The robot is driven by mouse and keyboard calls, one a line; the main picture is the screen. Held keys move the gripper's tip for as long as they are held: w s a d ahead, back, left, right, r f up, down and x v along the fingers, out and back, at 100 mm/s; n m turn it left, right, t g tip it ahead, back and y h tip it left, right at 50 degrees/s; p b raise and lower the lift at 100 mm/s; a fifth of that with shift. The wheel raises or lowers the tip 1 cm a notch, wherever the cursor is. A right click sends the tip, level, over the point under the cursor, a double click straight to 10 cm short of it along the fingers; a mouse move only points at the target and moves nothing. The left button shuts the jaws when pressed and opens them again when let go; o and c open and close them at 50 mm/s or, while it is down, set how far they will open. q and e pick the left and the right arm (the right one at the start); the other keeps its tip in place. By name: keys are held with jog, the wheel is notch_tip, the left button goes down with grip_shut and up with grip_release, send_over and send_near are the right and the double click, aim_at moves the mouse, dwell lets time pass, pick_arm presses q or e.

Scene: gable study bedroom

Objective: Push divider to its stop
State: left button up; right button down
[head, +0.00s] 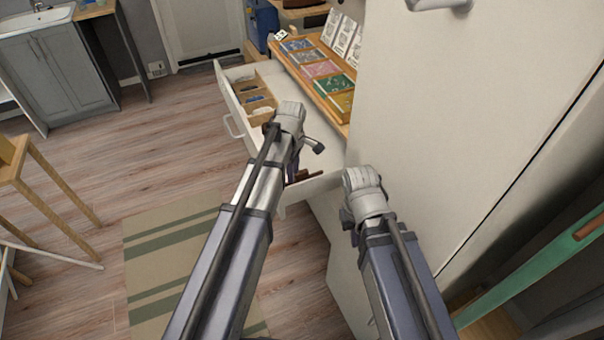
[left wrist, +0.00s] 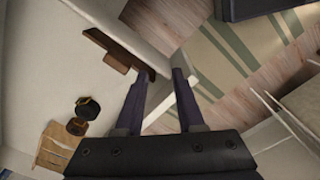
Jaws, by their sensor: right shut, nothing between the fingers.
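The brown wooden divider (left wrist: 125,52) stands inside the open white drawer (left wrist: 100,85). In the head view a short brown part of it (head: 308,176) shows near the drawer's near end. My left gripper (head: 291,172) points down into that end of the drawer. In the left wrist view its two fingers (left wrist: 166,72) are apart, with nothing clearly held between them. One fingertip is close to the divider's end; I cannot tell whether they touch. My right gripper (head: 362,192) is beside the tall white cabinet, right of the drawer; its fingertips are hidden behind the wrist.
The drawer's far part holds tan compartments (head: 257,97) with small items. A wooden top (head: 322,92) with coloured packets stands over the drawer's right side. The tall white cabinet (head: 450,110) closes off the right. Open floor and a striped rug (head: 165,265) lie left.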

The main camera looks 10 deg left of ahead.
aim_at(301, 171)
pick_arm(q)
jog(key=w+n, duration=0.7)
jog(key=shift+d+f, duration=0.3)
jog(key=shift+d, duration=0.05)
jog(key=shift+w+d+n, duration=0.15)
jog(key=shift+w+n, duration=0.5)
jog(key=shift+n, duration=0.45)
jog(key=shift+f, duration=0.15)
notch_tip(301, 171, down, 8)
jog(key=b, duration=0.8)
jog(key=shift+r, duration=0.2)
jog(key=shift+r, duration=0.1)
grip_shut()
